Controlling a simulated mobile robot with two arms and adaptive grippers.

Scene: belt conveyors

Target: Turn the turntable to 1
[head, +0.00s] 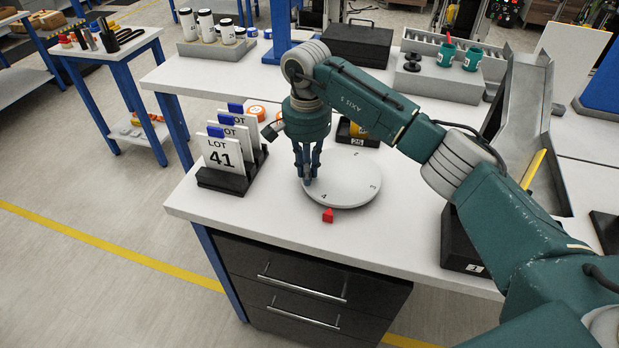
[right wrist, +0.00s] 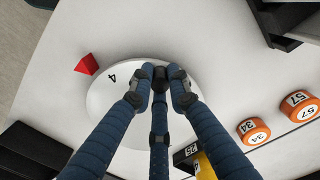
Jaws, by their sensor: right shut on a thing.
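The turntable (head: 350,190) is a white round disc on the workbench, with 2, 3 and 4 visible on its top. The 1 is hidden, seemingly behind my gripper. A red pointer (head: 328,215) sits on the bench at the near edge, and the 4 lies close to it. In the right wrist view the pointer (right wrist: 87,64) is just outside the turntable (right wrist: 105,98), beside the 4. My left gripper is out of view.
A black holder with LOT cards (head: 222,155) stands left of the turntable. Orange number discs (head: 257,112) and a black block marked 25 (head: 357,137) are behind it. A black bin (head: 462,240) is to the right. Bare bench lies in front.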

